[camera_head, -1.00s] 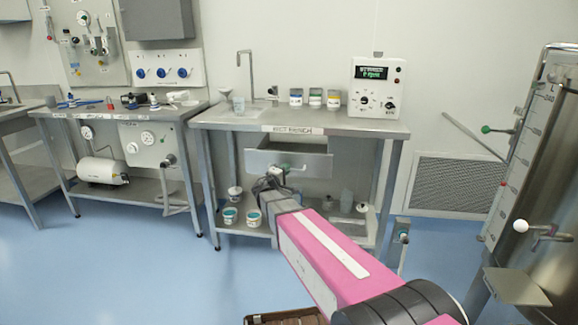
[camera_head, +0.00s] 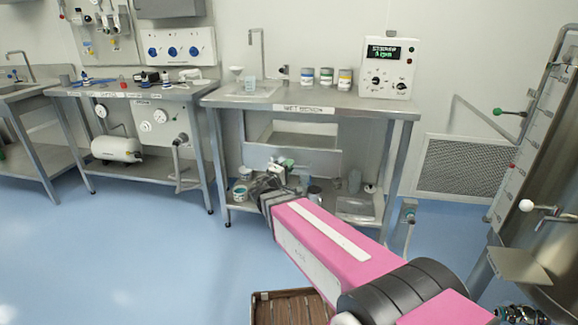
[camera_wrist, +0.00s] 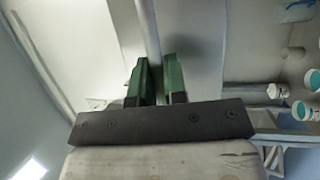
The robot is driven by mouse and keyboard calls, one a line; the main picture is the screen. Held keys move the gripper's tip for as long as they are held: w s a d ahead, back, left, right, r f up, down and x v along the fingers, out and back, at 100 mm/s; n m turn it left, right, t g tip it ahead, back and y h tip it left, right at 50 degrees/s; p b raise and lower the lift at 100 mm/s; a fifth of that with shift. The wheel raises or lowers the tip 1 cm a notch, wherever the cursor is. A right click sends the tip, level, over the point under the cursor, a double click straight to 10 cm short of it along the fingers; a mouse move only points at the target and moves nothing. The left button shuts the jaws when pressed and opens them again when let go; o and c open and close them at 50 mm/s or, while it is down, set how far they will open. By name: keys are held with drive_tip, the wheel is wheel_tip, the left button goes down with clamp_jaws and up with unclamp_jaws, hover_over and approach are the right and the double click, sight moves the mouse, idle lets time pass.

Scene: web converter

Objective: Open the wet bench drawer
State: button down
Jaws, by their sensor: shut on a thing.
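The wet bench (camera_head: 361,103) is the steel table with a "WET BENCH" label on its front edge. Its drawer (camera_head: 318,163) is pulled out below the tabletop, and part of its open interior shows behind the front panel. My gripper (camera_head: 282,165) is at the drawer front and largely hides the handle. In the wrist view, the green fingers of my gripper (camera_wrist: 157,82) are on either side of the drawer's bar handle (camera_wrist: 149,35), shut on it.
Small containers (camera_head: 326,77) and a display box (camera_head: 389,68) stand on the bench. Tubs (camera_head: 240,192) sit on its lower shelf. A brown slatted crate (camera_head: 290,308) lies on the floor below my arm. A steel tank (camera_head: 550,180) stands at right. The floor at left is clear.

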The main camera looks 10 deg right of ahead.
drive_tip(key=c, duration=1.2)
unclamp_jaws()
drive_tip(key=shift+o, duration=0.2)
drive_tip(key=v, duration=1)
drive_tip(key=shift+s+a, duration=0.25)
drive_tip(key=shift+s, duration=0.05)
drive_tip(key=shift+f, duration=0.1)
drive_tip(key=s+d+f+m+g+y, duration=0.4)
drive_tip(key=d+f+g+y, duration=0.2)
drive_tip(key=d+f+g, duration=0.1)
drive_tip(key=s+d+f+m+g+y, duration=0.5)
drive_tip(key=d+f+g+y, duration=0.2)
drive_tip(key=d+f+g, duration=0.1)
drive_tip(key=shift+s+f, duration=0.2)
drive_tip(key=shift+f, duration=0.7)
